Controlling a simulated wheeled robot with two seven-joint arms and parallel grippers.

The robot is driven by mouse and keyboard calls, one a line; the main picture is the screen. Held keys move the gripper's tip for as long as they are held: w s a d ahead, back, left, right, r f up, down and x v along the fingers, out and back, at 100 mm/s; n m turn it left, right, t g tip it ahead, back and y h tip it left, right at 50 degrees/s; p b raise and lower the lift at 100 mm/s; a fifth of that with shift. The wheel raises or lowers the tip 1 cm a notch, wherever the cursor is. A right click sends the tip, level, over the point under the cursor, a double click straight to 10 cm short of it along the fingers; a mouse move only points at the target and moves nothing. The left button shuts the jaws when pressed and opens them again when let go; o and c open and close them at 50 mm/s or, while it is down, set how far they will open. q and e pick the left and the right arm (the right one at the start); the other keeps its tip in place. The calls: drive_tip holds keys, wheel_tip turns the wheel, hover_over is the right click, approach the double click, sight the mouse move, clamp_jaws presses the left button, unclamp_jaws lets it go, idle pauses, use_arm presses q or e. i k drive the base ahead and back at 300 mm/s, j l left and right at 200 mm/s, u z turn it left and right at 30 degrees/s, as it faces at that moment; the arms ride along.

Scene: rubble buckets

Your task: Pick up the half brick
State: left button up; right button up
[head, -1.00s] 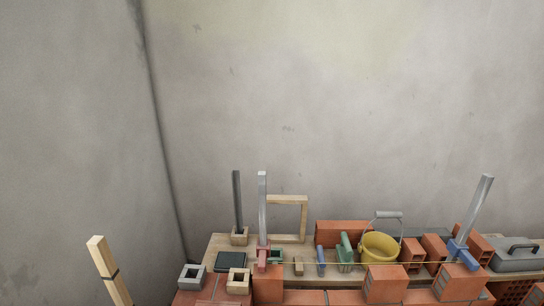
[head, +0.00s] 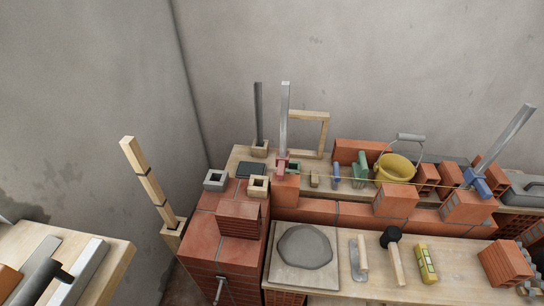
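Several short orange-red blocks show in the head view, and I cannot tell for certain which is the half brick. One block (head: 505,262) lies at the right end of the near wooden board. Another short block (head: 395,200) and a tilted one (head: 466,207) sit on the low brick wall. A ribbed block (head: 239,219) lies on the brick pier at the left of the board. Two more small blocks (head: 427,178) stand behind the wall beside the yellow bucket.
The near board (head: 335,285) holds a grey mortar slab (head: 305,247), a trowel (head: 359,258), a black-headed mallet (head: 394,250) and a yellow tool (head: 426,264). The yellow bucket (head: 396,168) stands behind the wall. A taut string (head: 345,180) crosses above the wall. Another table (head: 110,262) is at lower left.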

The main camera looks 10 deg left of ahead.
sight(505, 266)
drive_tip(key=z, duration=1.9)
